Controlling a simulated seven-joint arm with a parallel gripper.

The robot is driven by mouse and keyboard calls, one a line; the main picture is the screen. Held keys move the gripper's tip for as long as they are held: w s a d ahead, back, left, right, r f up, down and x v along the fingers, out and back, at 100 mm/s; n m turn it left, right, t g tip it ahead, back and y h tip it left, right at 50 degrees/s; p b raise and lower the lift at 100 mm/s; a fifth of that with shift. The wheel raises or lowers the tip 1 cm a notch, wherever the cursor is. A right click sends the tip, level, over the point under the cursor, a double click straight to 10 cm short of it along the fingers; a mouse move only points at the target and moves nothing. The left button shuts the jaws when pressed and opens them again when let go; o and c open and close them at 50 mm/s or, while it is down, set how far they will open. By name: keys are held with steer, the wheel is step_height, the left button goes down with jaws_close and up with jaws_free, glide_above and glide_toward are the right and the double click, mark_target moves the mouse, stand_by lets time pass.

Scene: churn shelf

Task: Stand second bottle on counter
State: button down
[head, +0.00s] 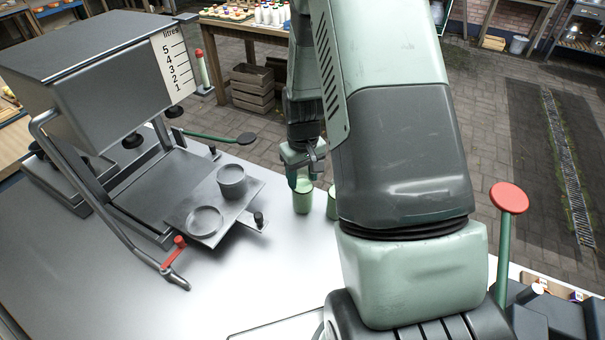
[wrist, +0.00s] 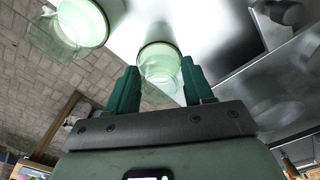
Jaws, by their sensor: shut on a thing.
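A pale green glass bottle (head: 301,200) is upright at the counter's far edge, directly under my gripper (head: 303,172). My gripper is shut on this bottle, and its two green fingers flank it in the wrist view (wrist: 160,62). A second, similar green bottle (head: 332,205) stands close to its right in the head view, partly hidden by my arm. It also shows at the upper left of the wrist view (wrist: 72,28), apart from the held one. I cannot tell whether the held bottle's base touches the bright metal counter (head: 255,290).
A grey metal dispenser (head: 90,65) with a litres scale stands on the left of the counter. Its tray (head: 240,215) holds a small cup (head: 231,180). A red-topped post (head: 509,198) rises at the right. The counter's front middle is bare.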

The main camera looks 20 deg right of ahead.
steer(key=shift+c, duration=1.8)
jaws_free()
steer(key=shift+c, duration=0.4)
steer(key=shift+c, duration=0.6)
steer(key=shift+r, duration=4.05)
